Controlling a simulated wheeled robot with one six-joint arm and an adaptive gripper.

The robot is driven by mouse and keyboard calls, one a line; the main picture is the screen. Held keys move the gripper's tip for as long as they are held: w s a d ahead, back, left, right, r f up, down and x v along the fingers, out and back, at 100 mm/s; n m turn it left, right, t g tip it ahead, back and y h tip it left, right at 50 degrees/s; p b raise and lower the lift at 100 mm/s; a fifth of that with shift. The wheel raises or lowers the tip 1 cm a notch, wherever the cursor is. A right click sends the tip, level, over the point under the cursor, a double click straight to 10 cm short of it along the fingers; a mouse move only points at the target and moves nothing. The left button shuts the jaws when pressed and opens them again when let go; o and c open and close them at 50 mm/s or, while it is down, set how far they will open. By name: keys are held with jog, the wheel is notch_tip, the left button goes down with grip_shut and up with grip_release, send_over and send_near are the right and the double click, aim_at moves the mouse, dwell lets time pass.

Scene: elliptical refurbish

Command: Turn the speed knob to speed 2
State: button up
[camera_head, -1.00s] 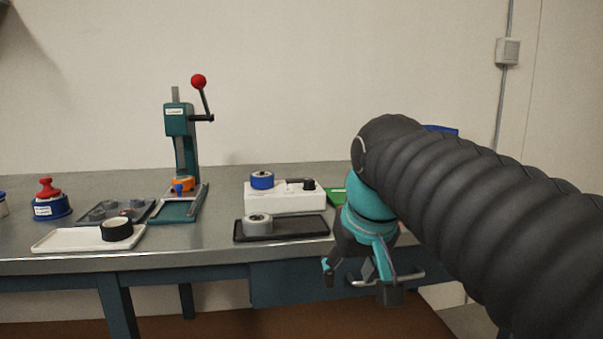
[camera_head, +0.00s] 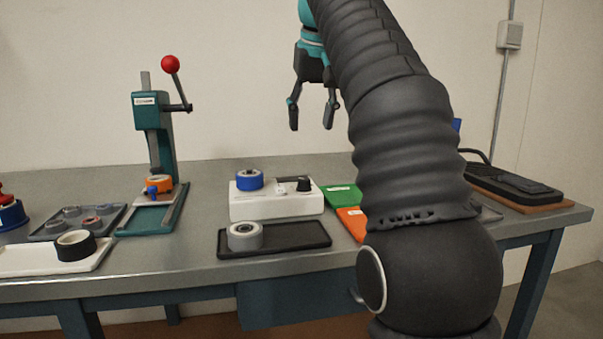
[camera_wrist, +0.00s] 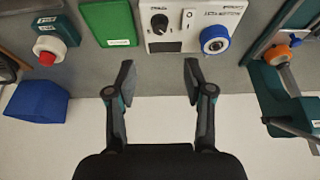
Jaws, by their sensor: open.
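A white box (camera_head: 275,205) stands on the bench with a black knob (camera_head: 303,184) on its right part and a blue ring-shaped part (camera_head: 249,180) on its left. In the wrist view the knob (camera_wrist: 159,22) and the blue ring (camera_wrist: 214,40) show on the box's face, the knob left of the ring. The knob's speed marks are too small to read. My gripper (camera_head: 312,112) is open and empty, raised well above the bench and apart from the box. Its two fingers (camera_wrist: 158,82) show spread in the wrist view.
A black tray (camera_head: 300,236) with a grey roll (camera_head: 244,236) lies in front of the box. Left stands a teal press (camera_head: 152,112) with a red-balled lever. A green panel (camera_head: 341,196) and orange panel (camera_head: 351,222) lie right of the box. A red button (camera_wrist: 46,58) shows in the wrist view.

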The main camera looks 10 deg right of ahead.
aim_at(304, 179)
jog(key=b+x, duration=0.4)
jog(key=x, duration=0.9)
jog(key=shift+w+f+b, duration=0.15)
jog(key=shift+f+b, duration=0.15)
jog(key=shift+b, duration=0.1)
grip_shut()
